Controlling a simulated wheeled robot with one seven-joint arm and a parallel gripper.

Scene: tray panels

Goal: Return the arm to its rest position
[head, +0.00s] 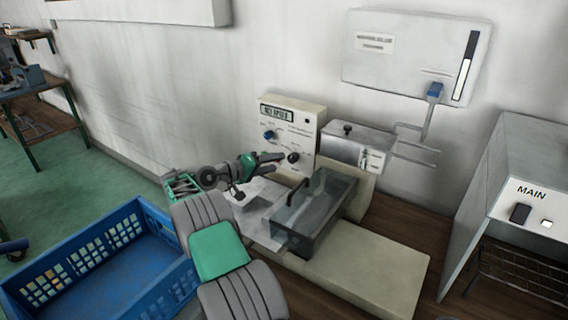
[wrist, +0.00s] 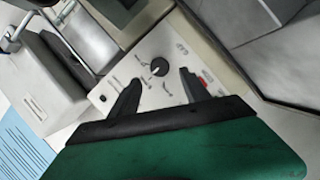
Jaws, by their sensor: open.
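My gripper (head: 282,158) is in front of the lower part of a cream control panel (head: 311,122). In the wrist view my gripper (wrist: 161,88) has its two dark fingers spread apart with nothing between them. A dark round knob (wrist: 160,68) on a pale panel face shows just beyond the fingertips, and I cannot tell how far off it is. My arm, grey and green, reaches up from the bottom of the head view and bends right toward the panel.
A clear-walled tray (head: 312,212) with a dark handle sits on a cream base (head: 375,268). A blue crate (head: 130,235) is at lower left. A metal box (head: 357,147) is right of the panel. A grey cabinet marked MAIN (head: 528,165) stands at right. Green floor (head: 90,190) is open at left.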

